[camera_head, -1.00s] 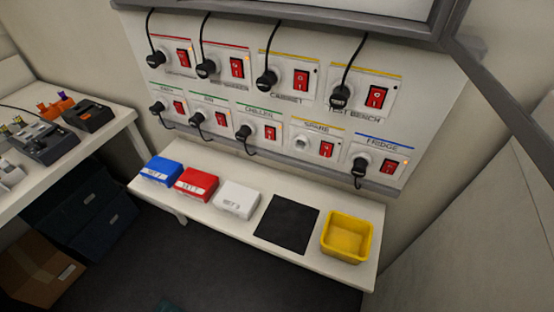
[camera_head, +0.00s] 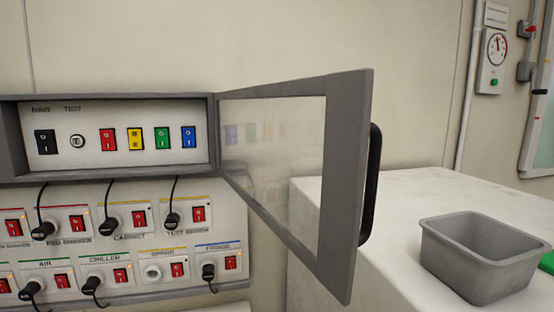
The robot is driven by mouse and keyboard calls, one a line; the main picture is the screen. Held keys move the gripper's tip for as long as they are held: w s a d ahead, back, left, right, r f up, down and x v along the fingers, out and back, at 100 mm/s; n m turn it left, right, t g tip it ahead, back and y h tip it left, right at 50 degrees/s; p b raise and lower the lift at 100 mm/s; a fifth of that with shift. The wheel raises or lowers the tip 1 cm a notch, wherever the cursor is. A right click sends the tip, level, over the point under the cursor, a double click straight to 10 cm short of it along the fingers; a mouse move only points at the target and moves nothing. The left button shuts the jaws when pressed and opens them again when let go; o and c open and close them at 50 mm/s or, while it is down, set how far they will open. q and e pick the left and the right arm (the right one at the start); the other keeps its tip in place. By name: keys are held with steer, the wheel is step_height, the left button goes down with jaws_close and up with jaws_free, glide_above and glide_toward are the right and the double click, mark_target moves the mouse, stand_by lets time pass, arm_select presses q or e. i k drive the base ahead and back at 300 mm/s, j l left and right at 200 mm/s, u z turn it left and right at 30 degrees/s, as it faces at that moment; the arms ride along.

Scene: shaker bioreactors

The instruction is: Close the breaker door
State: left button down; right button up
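The breaker door (camera_head: 346,190) is a grey frame with a clear pane. It stands wide open, hinged at the right side of the breaker box (camera_head: 212,135) and swung out towards me. A black bar handle (camera_head: 372,185) is on its outer face near the free edge. Inside the open box is a white panel with a black switch, a round test button and red, yellow, green and blue breakers (camera_head: 162,139). Neither of my grippers shows in the head view.
Below the box is a socket panel (camera_head: 140,245) with black plugs, hanging cables and red switches. At right, a white counter (camera_head: 400,190) behind the door carries a grey bin (camera_head: 480,255). A gauge (camera_head: 495,48) is on the far wall. Open space lies before the box.

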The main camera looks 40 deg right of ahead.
mark_target(349, 129)
steer(key=k+l+u, duration=0.1)
steer(key=k+l, duration=0.15)
steer(key=l, duration=0.2)
steer(key=k+l+u, duration=0.1)
steer(key=k+l, duration=0.2)
steer(key=l, duration=0.15)
steer(key=k+l, duration=0.1)
steer(key=l, duration=0.2)
steer(key=l+u, duration=0.1)
steer(key=l, duration=0.2)
steer(key=k, duration=0.05)
